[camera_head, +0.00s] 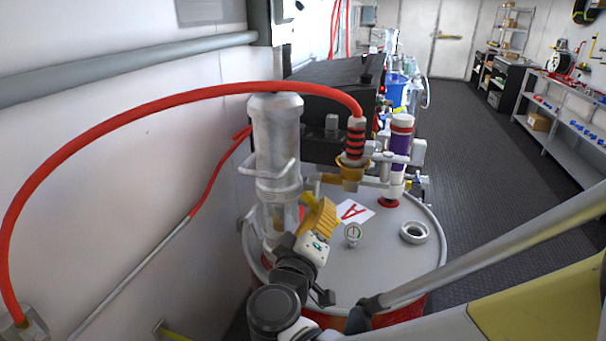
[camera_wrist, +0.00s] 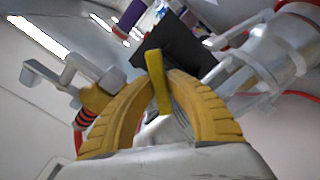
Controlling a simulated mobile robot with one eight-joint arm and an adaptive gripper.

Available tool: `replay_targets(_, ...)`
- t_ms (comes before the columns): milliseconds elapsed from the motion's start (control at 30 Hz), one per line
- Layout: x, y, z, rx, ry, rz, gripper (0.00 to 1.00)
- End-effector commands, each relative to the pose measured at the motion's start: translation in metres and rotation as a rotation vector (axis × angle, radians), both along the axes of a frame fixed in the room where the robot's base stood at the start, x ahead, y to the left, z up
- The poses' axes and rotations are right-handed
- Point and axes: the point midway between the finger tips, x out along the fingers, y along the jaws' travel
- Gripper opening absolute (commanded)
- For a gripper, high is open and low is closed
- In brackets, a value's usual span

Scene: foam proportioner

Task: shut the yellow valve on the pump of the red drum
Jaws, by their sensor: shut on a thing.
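The red drum (camera_head: 420,262) stands ahead with a grey lid, and its red side shows low at the front. Its pump (camera_head: 278,135) is a tall pale cylinder at the lid's left side; it also shows at the right of the wrist view (camera_wrist: 275,50). The yellow valve (camera_head: 308,199) is a small lever low beside the pump. In the wrist view the yellow valve (camera_wrist: 155,66) stands between the ribbed yellow fingers. My gripper (camera_head: 321,208) is shut on it; it also shows in the wrist view (camera_wrist: 160,82). The valve's base is hidden.
A red hose (camera_head: 150,105) arches from the wall to a fitting above the drum. The wall is close at left; floor (camera_head: 470,170) is clear at right.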

Motion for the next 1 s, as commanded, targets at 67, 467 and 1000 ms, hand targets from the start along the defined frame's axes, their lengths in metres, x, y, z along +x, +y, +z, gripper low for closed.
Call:
replay_targets(67, 0.0, -0.002, 0.004, -0.068, 0.024, -0.002, 0.0)
replay_targets(467, -0.002, -0.007, 0.016, -0.401, 0.144, -0.002, 0.0)
replay_targets(1000, -0.002, -0.008, 0.024, -0.617, 0.224, -0.002, 0.0)
